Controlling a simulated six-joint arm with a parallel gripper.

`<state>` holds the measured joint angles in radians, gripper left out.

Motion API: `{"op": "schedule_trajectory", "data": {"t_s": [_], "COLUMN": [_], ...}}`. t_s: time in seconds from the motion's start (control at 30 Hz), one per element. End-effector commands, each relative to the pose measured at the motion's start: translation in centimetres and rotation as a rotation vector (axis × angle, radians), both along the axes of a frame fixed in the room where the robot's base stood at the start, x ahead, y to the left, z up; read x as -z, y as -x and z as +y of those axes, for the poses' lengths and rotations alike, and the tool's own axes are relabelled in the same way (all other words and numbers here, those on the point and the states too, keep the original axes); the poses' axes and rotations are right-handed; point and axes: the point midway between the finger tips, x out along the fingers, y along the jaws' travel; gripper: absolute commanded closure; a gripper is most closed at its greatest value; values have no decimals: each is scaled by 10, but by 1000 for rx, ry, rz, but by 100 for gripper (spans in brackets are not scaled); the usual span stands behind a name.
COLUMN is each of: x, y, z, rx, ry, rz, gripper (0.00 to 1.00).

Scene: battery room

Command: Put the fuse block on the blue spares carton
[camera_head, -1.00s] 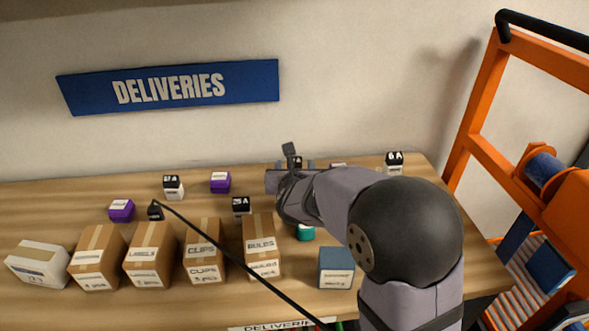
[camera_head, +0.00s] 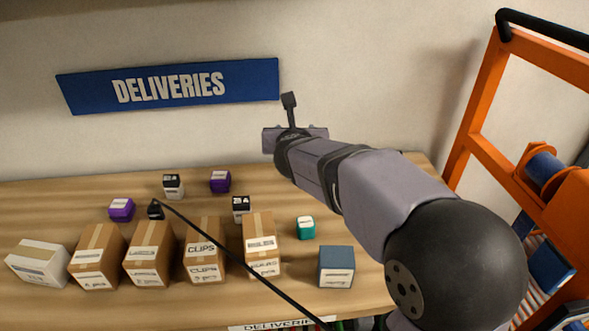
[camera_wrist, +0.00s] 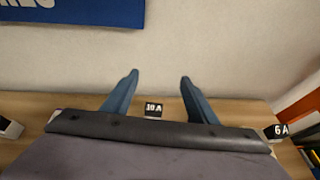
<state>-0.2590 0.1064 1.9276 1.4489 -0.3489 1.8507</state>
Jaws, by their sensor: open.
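Several small black-and-white fuse blocks stand on the wooden bench; I cannot tell which one is meant. One marked 10 A (camera_wrist: 153,109) shows between my fingers in the wrist view, beyond them and apart. Another marked 6 A (camera_wrist: 279,131) is at the right there. In the head view both are hidden by my arm, while two others (camera_head: 173,186) (camera_head: 241,208) show left of it. The blue carton (camera_head: 337,262) sits at the front right of the bench, its top bare. My gripper (camera_wrist: 159,77) is open and empty, raised above the bench near the wall.
A row of brown cartons (camera_head: 205,252) and a white carton (camera_head: 38,263) line the bench front. Purple blocks (camera_head: 122,209), a teal block (camera_head: 306,227) and a small dark item (camera_head: 155,210) stand behind. An orange frame (camera_head: 478,155) is at the right.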

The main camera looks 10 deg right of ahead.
Motion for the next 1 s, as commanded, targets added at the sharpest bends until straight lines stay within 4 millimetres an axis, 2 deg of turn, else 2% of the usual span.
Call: {"op": "schedule_trajectory", "data": {"t_s": [0.2,0.47,0.57,0.73,0.87,1.0], "x": [-23,-41,-46,-46,-31,-15], "y": [-16,-33,-38,-40,-33,-22], "z": [23,60,76,97,93,63], "rx": [-178,-474,-628,-1002,-1353,-1730], "ry": [191,526,705,1142,1528,1880], "rz": [-1,2,7,30,71,136], "gripper": [47,47,47,47,47,47]}}
